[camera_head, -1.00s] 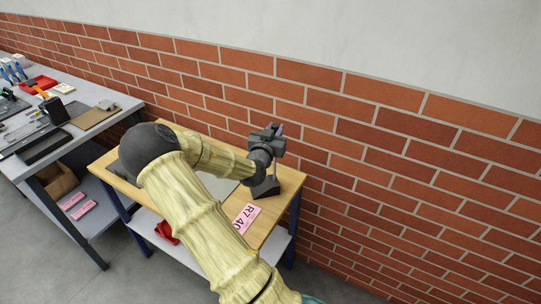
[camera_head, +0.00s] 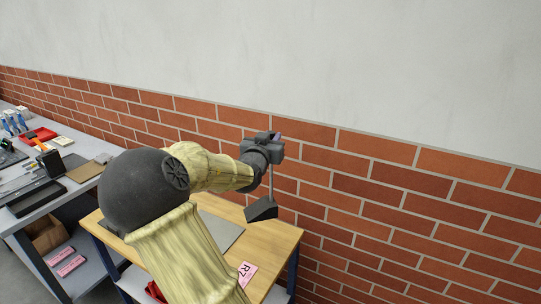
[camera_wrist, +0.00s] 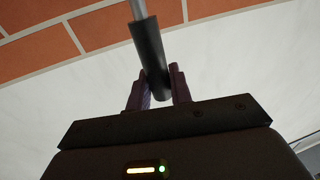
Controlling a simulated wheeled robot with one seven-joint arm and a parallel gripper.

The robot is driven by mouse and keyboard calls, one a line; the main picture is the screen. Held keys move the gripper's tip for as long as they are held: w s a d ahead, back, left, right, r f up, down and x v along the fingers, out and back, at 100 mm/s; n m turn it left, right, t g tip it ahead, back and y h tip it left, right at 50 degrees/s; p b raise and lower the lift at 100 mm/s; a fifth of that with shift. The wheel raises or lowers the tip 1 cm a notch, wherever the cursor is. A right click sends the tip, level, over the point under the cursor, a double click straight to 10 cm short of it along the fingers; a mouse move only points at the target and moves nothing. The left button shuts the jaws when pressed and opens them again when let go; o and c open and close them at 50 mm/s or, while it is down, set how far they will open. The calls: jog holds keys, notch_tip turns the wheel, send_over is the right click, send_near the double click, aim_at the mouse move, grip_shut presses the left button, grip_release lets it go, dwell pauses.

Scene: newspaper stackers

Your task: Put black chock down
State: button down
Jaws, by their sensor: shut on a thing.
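The black chock (camera_head: 262,209) is a dark wedge at the lower end of a thin grey rod (camera_head: 271,183). In the head view it appears at the back edge of the wooden table (camera_head: 262,238), overlapping the brick wall behind, and seems raised above the tabletop. My gripper (camera_head: 277,136) is at the rod's upper end, with purple fingertips. In the wrist view my gripper (camera_wrist: 158,88) is shut on the chock's dark cylindrical grip (camera_wrist: 149,48). The wedge is out of sight in the wrist view.
A grey workbench (camera_head: 82,190) with tools stands at the left. The brick wall (camera_head: 390,190) rises close behind the table.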

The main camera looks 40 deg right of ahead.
jog(key=shift+r, duration=0.55)
